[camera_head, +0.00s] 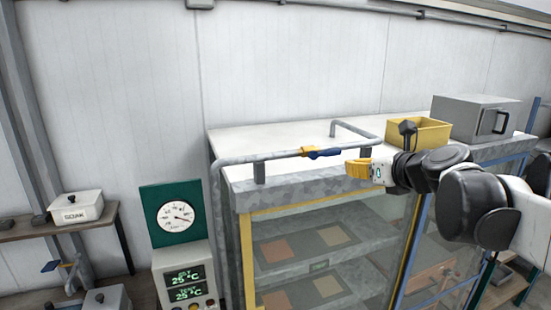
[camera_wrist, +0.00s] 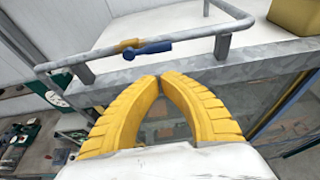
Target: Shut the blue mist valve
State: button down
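A blue valve handle (camera_head: 325,153) sits on a yellow valve body (camera_head: 307,151) on the grey pipe along the cabinet's top front. The handle lies roughly along the pipe, pointing right. In the wrist view the blue handle (camera_wrist: 148,49) and yellow body (camera_wrist: 127,45) show just beyond my fingertips. My gripper (camera_head: 348,168) is just right of the handle and slightly lower in the head view, apart from it. In the wrist view my yellow fingers (camera_wrist: 160,78) meet at their tips with nothing between them.
The grey pipe (camera_head: 262,157) bends back over the cabinet's white top. A yellow bin (camera_head: 432,136) and a grey box (camera_head: 470,118) stand right, behind my arm. Lower left are a gauge panel (camera_head: 160,220), another small blue handle (camera_head: 50,266) and a SOAK container (camera_head: 75,209).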

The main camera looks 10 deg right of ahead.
aim_at(325, 153)
jog(key=p+x, duration=0.2)
jog(key=x, duration=0.8)
